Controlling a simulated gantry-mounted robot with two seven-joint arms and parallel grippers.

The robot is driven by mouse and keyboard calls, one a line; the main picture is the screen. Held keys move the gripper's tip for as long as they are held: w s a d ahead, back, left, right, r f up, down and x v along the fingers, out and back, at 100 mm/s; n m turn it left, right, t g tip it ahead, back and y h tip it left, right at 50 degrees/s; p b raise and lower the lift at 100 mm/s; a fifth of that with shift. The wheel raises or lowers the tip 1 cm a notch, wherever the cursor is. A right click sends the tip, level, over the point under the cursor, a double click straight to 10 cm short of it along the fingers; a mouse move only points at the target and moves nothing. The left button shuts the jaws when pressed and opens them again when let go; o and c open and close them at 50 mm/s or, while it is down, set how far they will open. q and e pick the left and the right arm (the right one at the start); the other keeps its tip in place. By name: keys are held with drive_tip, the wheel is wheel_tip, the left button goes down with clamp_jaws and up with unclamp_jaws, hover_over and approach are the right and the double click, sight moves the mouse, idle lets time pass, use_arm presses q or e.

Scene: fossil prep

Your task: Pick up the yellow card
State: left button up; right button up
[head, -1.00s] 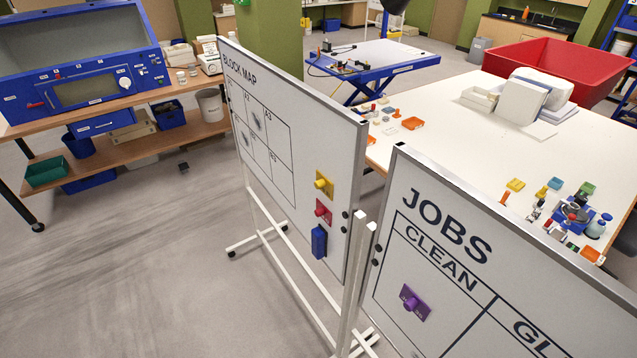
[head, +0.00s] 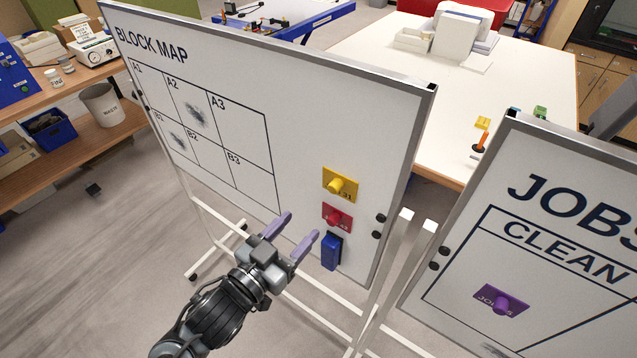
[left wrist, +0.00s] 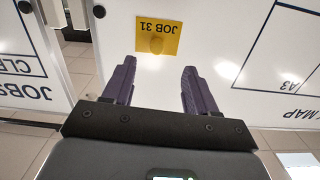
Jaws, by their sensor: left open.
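The yellow card (head: 341,184) is on the right part of the block map board (head: 300,110), above a red card (head: 337,217) and a blue block (head: 331,252). It has a round yellow knob at its middle. In the left wrist view the yellow card (left wrist: 170,36) reads "JOB 31" upside down, ahead of and between my fingertips. My left gripper (head: 292,232) is open and empty, with purple fingers. In the head view it is lower left of the card and apart from it. The left wrist view shows both fingers (left wrist: 155,74). My right gripper is not in view.
The jobs board (head: 480,200) stands to the right with a purple card (head: 501,299) on it. White stand posts (head: 395,265) are between the boards. A white table (head: 480,75) is behind. A grey bin (head: 103,104) is at the left.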

sight(332, 190)
use_arm(q)
drive_tip(key=w+d, duration=0.1)
drive_tip(key=w, duration=0.1)
drive_tip(key=w+d+r+p, duration=0.1)
drive_tip(key=w+d, duration=0.1)
drive_tip(key=w, duration=0.1)
drive_tip(key=shift+w+d+r, duration=0.25)
drive_tip(key=shift+w+d, duration=0.1)
drive_tip(key=shift+d, duration=0.05)
drive_tip(key=p+x, duration=0.1)
drive_tip(key=x, duration=0.2)
drive_tip(key=shift+d, duration=0.2)
drive_tip(key=shift+w+d+f+p, duration=0.2)
drive_tip(key=shift+w+d+p, duration=0.15)
drive_tip(key=shift+w, duration=0.2)
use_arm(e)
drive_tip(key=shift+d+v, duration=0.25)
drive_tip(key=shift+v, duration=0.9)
use_arm(q)
clamp_jaws()
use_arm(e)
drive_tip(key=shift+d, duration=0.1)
